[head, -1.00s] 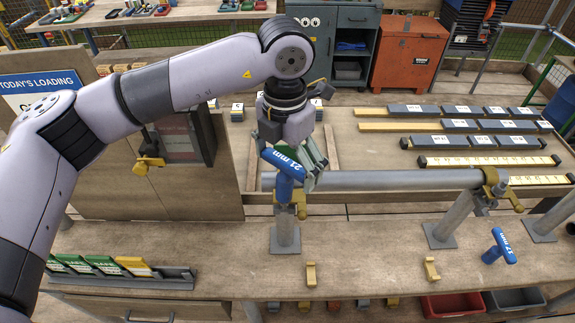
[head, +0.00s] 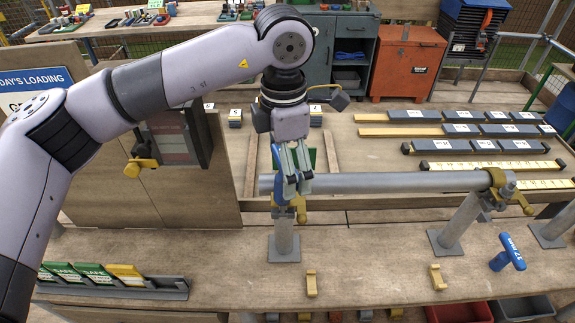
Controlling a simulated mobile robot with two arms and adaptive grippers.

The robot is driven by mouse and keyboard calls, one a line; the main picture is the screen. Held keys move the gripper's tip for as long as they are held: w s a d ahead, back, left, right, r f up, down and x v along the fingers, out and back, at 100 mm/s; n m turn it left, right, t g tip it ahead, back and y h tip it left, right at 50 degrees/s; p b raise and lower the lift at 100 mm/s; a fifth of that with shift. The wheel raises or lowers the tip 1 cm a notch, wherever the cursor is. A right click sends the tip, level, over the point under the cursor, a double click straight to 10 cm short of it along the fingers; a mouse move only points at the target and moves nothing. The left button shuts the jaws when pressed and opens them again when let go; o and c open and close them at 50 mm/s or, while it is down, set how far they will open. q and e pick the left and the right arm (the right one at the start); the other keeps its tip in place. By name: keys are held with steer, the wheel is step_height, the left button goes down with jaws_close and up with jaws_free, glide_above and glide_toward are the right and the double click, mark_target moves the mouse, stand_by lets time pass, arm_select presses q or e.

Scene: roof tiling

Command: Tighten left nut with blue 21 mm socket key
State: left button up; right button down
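The blue 21 mm socket key (head: 279,186) is at my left gripper (head: 293,188), at the left end of the grey horizontal tube. My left gripper points down and its fingers are shut on the key's handle, which hides most of it and its lettering. The key is right above the yellow left coupler (head: 300,205) on the left post. The left nut is hidden behind the key and coupler, so I cannot tell whether the socket is on it. My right gripper is not in view.
The grey tube (head: 395,183) runs right to another yellow coupler (head: 499,180). A blue 17 mm key (head: 507,252) stands at the bench's right. Two yellow brackets (head: 311,284) (head: 437,277) and a rack (head: 170,290) of green and yellow tags sit along the front.

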arm_select(q)
steer(key=shift+a+m, duration=0.25)
steer(key=shift+m, duration=0.05)
steer(key=shift+n+b, duration=0.35)
steer(key=shift+n, duration=0.05)
steer(key=shift+r, duration=0.1)
steer(key=shift+w+r+p, duration=0.1)
steer(key=shift+r+p, duration=0.25)
steer(key=shift+r, duration=0.25)
steer(key=shift+a+r, duration=0.2)
steer(key=shift+r, duration=0.2)
steer(key=shift+d+r+p, duration=0.1)
steer(key=shift+r+p, duration=0.35)
steer(key=shift+r, duration=0.85)
steer(key=shift+r+p, duration=0.55)
steer(key=shift+r, duration=0.1)
